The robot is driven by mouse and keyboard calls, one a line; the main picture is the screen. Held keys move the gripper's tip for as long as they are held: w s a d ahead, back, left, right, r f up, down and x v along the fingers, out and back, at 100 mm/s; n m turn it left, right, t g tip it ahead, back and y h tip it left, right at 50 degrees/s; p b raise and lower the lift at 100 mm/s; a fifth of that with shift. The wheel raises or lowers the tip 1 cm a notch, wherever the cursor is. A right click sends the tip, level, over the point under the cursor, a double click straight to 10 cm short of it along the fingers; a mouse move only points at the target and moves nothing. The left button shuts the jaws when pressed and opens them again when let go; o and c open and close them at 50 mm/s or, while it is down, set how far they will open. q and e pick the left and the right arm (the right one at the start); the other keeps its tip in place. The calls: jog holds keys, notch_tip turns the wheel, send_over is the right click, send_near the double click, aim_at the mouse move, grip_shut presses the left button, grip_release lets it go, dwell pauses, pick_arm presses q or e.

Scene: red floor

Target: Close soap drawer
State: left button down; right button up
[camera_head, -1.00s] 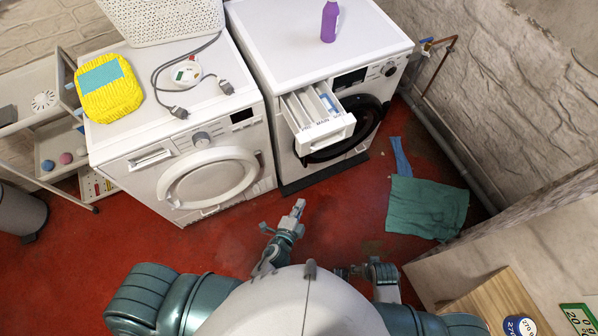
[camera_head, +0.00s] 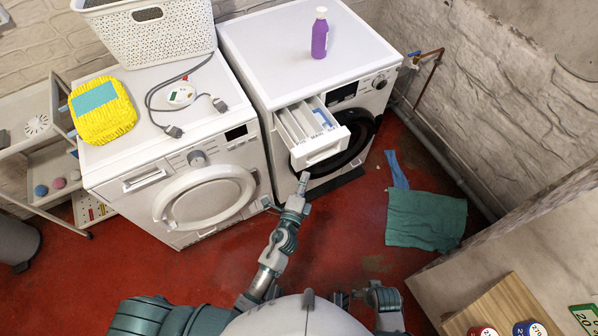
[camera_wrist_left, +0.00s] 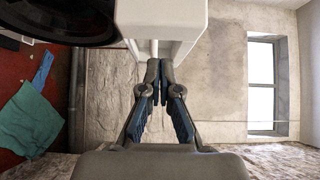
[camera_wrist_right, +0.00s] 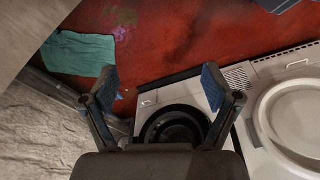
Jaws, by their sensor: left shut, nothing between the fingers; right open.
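The soap drawer (camera_head: 316,140) is pulled out from the front of the right washing machine (camera_head: 300,62). Its divided compartments show from above. My left gripper (camera_head: 304,180) is shut and empty, just in front of and below the drawer's front in the head view. In the left wrist view, the shut fingertips (camera_wrist_left: 156,68) are close to the white drawer (camera_wrist_left: 168,28); whether they touch it I cannot tell. My right gripper (camera_wrist_right: 158,76) is open and empty in the right wrist view, low near my body, with the washing machine's dark round door (camera_wrist_right: 172,126) beyond it.
A second washing machine (camera_head: 165,150) stands at the left with a yellow pack (camera_head: 102,118), a cable and a white basket (camera_head: 150,32) on top. A purple bottle (camera_head: 319,38) stands on the right machine. A green cloth (camera_head: 425,221) lies on the red floor.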

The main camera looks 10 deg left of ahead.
aim_at(303, 163)
pick_arm(q)
jog(key=shift+w+a, duration=0.9)
jog(key=shift+w, duration=0.3)
pick_arm(e)
jog(key=shift+f, duration=0.85)
